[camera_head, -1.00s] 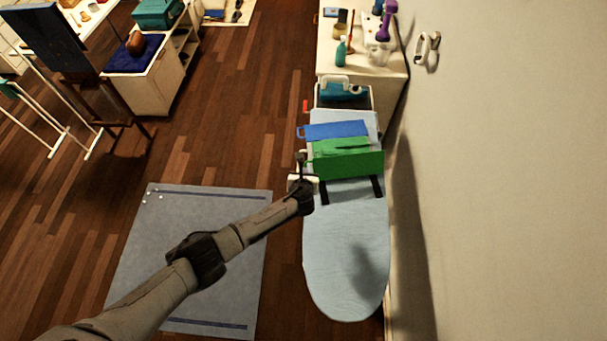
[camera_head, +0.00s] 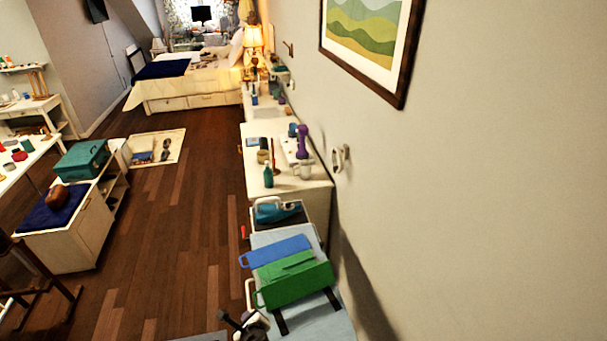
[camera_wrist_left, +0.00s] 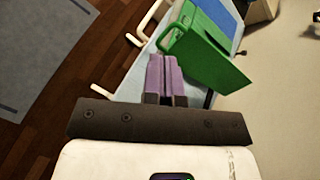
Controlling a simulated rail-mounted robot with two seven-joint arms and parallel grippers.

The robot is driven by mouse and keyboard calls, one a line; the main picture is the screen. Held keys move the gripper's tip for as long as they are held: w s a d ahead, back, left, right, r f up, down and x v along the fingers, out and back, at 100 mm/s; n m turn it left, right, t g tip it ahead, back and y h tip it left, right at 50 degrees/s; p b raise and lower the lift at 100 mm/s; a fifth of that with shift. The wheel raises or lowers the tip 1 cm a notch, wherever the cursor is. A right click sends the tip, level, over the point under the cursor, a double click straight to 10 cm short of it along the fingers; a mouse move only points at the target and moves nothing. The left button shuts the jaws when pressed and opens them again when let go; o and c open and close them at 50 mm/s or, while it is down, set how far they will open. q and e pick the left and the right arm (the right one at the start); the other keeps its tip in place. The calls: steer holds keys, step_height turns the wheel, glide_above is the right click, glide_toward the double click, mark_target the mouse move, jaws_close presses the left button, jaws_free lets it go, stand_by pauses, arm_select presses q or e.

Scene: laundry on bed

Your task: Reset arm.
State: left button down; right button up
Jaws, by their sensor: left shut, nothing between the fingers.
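My left gripper (camera_head: 226,317) shows at the bottom edge of the head view, at the left side of the ironing board (camera_head: 316,328). In the left wrist view its fingers (camera_wrist_left: 164,62) are together, with nothing between them. Beyond the fingertips in that view is a green box-like item (camera_wrist_left: 205,52) with a handle. The same green item (camera_head: 297,281) lies on the board in the head view, with a blue one (camera_head: 276,251) behind it. I cannot tell the gap between fingers and green item. My right gripper is not in view.
An iron (camera_head: 277,210) rests at the board's far end. A white cabinet (camera_head: 316,205) with bottles stands beyond, along the right wall. A low cabinet (camera_head: 82,235) with a teal case (camera_head: 80,160) stands left. The wooden floor (camera_head: 180,235) between is clear.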

arm_select(q)
steer(key=s+d+r+n+h, duration=0.1)
steer(key=d+r+n, duration=0.2)
steer(key=r+n, duration=0.4)
steer(key=s+d+r+n+h, duration=0.1)
steer(key=d+r+n, duration=0.2)
steer(key=r+n, duration=0.4)
steer(key=s+a+r+n+h, duration=0.1)
steer(key=s+r+n+h, duration=0.1)
steer(key=s+r+n, duration=0.5)
steer(key=s+a+n+g+h, duration=0.1)
steer(key=s+a, duration=0.3)
steer(key=s, duration=0.4)
steer(key=s+a+n+g, duration=0.1)
steer(key=s+a, duration=0.2)
steer(key=s, duration=0.4)
steer(key=s+a+f+g, duration=0.2)
steer(key=s+f+g, duration=0.2)
steer(key=s+f, duration=0.7)
steer(key=s, duration=0.4)
steer(key=shift+s+a+f+n, duration=0.3)
steer(key=shift+s+f+n, duration=0.05)
steer(key=shift+s+n, duration=0.05)
